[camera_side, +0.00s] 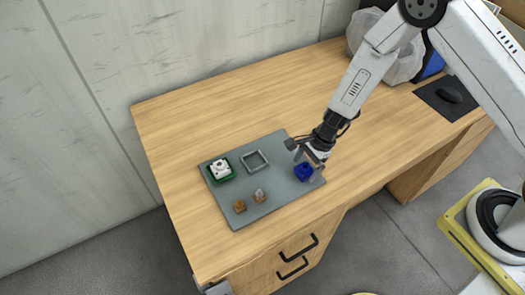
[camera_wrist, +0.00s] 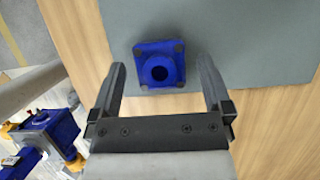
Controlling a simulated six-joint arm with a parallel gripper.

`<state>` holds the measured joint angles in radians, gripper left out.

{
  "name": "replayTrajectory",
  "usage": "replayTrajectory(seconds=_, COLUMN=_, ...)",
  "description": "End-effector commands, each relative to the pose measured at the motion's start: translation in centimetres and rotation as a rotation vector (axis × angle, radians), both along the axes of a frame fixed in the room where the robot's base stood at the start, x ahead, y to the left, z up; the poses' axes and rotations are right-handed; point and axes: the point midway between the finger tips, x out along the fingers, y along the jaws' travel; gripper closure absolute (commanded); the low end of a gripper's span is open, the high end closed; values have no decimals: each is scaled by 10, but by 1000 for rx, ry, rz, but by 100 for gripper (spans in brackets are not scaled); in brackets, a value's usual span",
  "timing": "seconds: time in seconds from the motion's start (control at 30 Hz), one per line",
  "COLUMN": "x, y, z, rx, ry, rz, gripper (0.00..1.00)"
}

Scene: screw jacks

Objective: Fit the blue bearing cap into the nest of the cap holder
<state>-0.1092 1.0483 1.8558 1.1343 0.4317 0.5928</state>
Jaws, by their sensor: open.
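The blue bearing cap (camera_side: 304,172) sits on the right part of the grey mat, a square flange with a round raised boss and a dark bore. In the wrist view the cap (camera_wrist: 160,64) lies near the mat's edge, between and a little beyond my fingertips. My gripper (camera_side: 315,157) is open and empty, pointing down above the cap; both fingers show in the wrist view (camera_wrist: 161,77), one on each side, with visible gaps to the cap. A grey square frame (camera_side: 245,161), which looks like the cap holder, lies on the mat left of the cap, its inside empty.
A green tray (camera_side: 211,177) with white parts stands at the mat's left. Two small brown blocks (camera_side: 240,206) (camera_side: 260,196) lie near its front edge. The mat (camera_side: 283,200) is otherwise bare. A blue and orange device (camera_wrist: 45,135) shows off the desk in the wrist view.

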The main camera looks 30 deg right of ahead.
Motion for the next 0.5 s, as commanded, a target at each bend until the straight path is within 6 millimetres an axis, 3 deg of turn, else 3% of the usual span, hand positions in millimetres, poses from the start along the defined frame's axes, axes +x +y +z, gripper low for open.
replayTrajectory(seconds=0.07, x=0, y=0, z=0, rx=0, ry=0, rz=0, gripper=0)
replayTrajectory(seconds=0.37, x=0, y=0, z=0, rx=0, ry=0, rz=0, gripper=95)
replayTrajectory(seconds=0.4, x=0, y=0, z=0, rx=0, ry=0, rz=0, gripper=100)
replayTrajectory(seconds=0.5, x=1, y=0, z=1, rx=1, ry=-1, rz=0, gripper=100)
